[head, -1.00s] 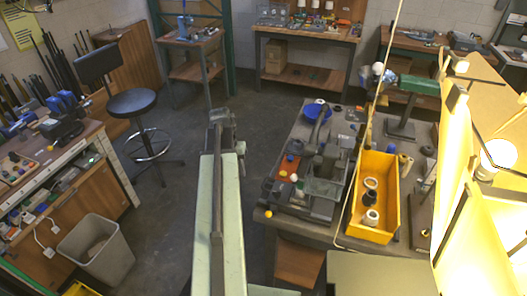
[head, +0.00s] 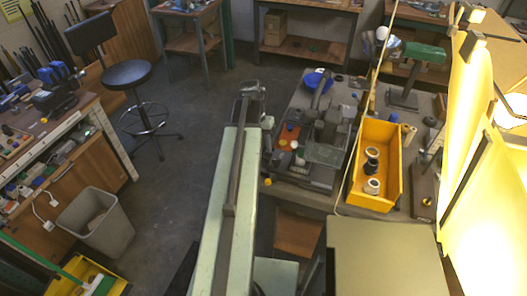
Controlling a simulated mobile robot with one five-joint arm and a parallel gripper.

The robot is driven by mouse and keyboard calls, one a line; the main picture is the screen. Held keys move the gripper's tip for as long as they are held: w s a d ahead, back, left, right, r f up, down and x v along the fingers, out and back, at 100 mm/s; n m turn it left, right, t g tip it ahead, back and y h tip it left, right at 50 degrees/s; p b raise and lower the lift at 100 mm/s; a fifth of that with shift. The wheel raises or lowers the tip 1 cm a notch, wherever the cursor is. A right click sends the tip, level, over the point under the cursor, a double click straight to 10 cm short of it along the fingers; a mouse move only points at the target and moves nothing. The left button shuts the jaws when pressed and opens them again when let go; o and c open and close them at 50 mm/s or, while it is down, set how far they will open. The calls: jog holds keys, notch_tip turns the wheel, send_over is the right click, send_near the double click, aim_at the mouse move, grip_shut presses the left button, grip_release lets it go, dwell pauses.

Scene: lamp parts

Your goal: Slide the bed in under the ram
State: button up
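A dark grey bench press (head: 317,128) with a lever stands on the workbench (head: 300,96) right of centre in the head view. A flat grey plate (head: 325,153), which looks like the bed, sits low at its front right. The ram is too small and dark to make out, so I cannot tell whether the bed is under it. My pale green arm rises from the bottom centre. My gripper (head: 250,89) is at its far end, left of the press and apart from it, near the bench's left edge. Its fingers are too small to read.
A yellow bin (head: 377,148) with dark and white rings stands right of the press. A lit yellow panel (head: 480,170) blocks the right side.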

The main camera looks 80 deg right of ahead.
jog(key=shift+f, duration=0.1)
grip_shut()
dwell(1.4)
